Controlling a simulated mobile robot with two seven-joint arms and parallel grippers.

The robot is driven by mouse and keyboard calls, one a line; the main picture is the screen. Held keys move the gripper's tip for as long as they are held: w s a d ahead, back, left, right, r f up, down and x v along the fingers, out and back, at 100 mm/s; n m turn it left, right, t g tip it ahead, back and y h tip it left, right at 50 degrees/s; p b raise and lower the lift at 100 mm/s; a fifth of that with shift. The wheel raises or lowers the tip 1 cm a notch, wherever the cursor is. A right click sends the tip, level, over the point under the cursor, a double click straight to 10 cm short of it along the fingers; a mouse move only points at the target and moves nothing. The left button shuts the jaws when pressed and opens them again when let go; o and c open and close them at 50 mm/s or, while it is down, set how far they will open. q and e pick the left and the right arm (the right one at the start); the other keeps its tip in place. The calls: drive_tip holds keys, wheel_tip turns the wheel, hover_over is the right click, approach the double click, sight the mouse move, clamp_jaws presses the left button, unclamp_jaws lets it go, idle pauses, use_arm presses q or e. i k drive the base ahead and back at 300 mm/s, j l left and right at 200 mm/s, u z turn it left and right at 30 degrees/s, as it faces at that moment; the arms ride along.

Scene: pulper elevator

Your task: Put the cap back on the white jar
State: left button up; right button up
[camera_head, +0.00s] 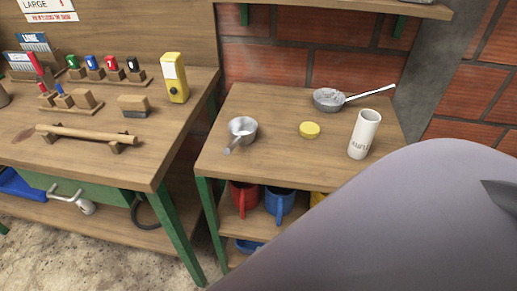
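The white jar (363,134) stands upright on the right part of the small wooden table (270,165). It is tall, with dark lettering low on its side, and its top looks open. A round yellow cap (309,130) lies flat on the table to the left of the jar, apart from it. A large grey arm link of mine fills the lower right and covers the table's front right corner. Neither of my grippers can be made out. A dark pointed part at the right edge is too cut off to identify.
A metal scoop (242,128) lies left of the cap, and a long-handled ladle (328,99) lies behind it. Red (244,197) and blue (279,203) mugs stand on the shelf below. A workbench (100,165) with tools is at left; a brick wall (310,60) is behind.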

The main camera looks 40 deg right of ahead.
sight(367, 121)
drive_tip(key=z, duration=2.05)
